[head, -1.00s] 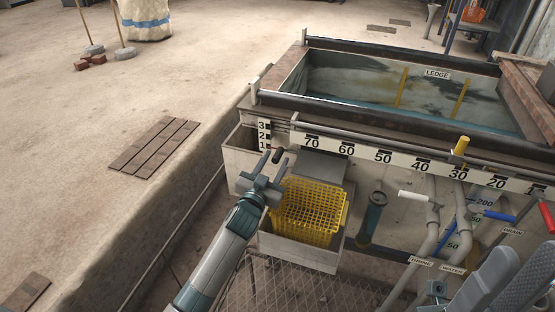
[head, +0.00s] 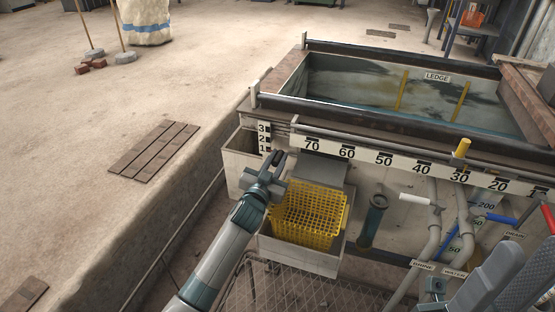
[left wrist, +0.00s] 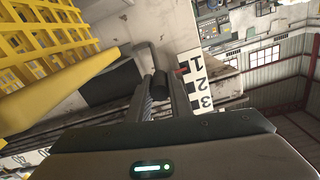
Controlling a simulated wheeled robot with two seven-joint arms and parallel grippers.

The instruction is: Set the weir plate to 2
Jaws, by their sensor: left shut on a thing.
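The weir plate's dark round grip (left wrist: 160,84) is between the two fingers of my left gripper (left wrist: 163,95) in the left wrist view. The fingers are shut on it. In the head view my left gripper (head: 278,160) is at the tank's near left corner, just below the 1-2-3 scale (head: 263,138), and it hides the grip. In the left wrist view the scale (left wrist: 199,85) appears upside down, with a small red pointer (left wrist: 182,71) beside the 1. Most of the plate is hidden.
A yellow mesh basket (head: 308,212) stands in a box just right of my left gripper. A long number strip (head: 400,162) runs along the tank's front. Pipes and a white-handled valve (head: 415,199) are further right. Open floor lies left.

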